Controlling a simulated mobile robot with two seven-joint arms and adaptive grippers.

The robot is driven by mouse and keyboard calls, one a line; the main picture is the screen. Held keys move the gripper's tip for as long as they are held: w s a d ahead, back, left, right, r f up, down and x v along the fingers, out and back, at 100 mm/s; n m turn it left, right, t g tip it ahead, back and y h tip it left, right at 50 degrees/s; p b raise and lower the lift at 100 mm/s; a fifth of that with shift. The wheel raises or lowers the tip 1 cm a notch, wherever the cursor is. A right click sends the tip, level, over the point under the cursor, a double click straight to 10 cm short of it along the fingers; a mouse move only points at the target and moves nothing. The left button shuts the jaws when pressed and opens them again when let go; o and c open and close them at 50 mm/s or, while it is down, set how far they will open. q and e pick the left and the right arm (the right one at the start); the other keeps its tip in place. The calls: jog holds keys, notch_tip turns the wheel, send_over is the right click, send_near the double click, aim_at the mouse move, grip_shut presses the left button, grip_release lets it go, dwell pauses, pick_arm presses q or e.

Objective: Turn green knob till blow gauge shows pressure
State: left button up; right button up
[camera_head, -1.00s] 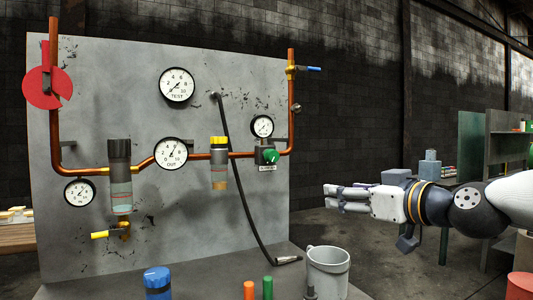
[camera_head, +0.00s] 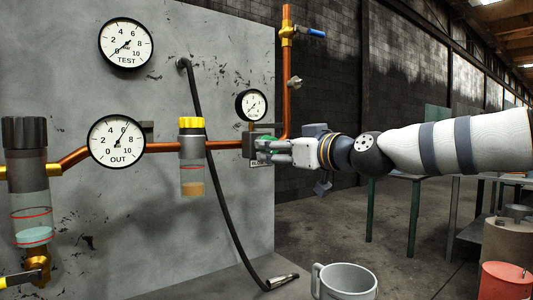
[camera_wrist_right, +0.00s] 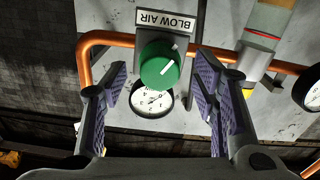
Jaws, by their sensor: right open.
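The green knob (camera_wrist_right: 160,65) is in the middle of the right wrist view, below the "BLOW AIR" label (camera_wrist_right: 166,20). A white mark shows on its face. My right gripper (camera_wrist_right: 160,84) is open, with its two fingers apart on either side of the knob and no contact visible. In the head view my right gripper (camera_head: 266,152) is at the knob's place and hides most of the knob. The blow gauge (camera_head: 251,105) is just above it, small and dark-rimmed. It also shows in the right wrist view (camera_wrist_right: 151,103), partly behind the knob; its reading is too small to tell. My left gripper is not in view.
Copper pipe (camera_head: 288,80) runs along the grey panel. A yellow-capped filter (camera_head: 192,180) and a black hose (camera_head: 205,140) are left of my right gripper. The OUT gauge (camera_head: 116,142) and TEST gauge (camera_head: 125,43) are further left. A grey mug (camera_head: 346,282) stands below.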

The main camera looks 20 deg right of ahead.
jog(key=shift+r+x, duration=0.15)
jog(key=shift+x, duration=0.65)
jog(key=shift+r+x, duration=0.15)
jog(key=shift+x, duration=0.65)
jog(key=shift+c, duration=0.3)
jog(key=c, duration=1.1)
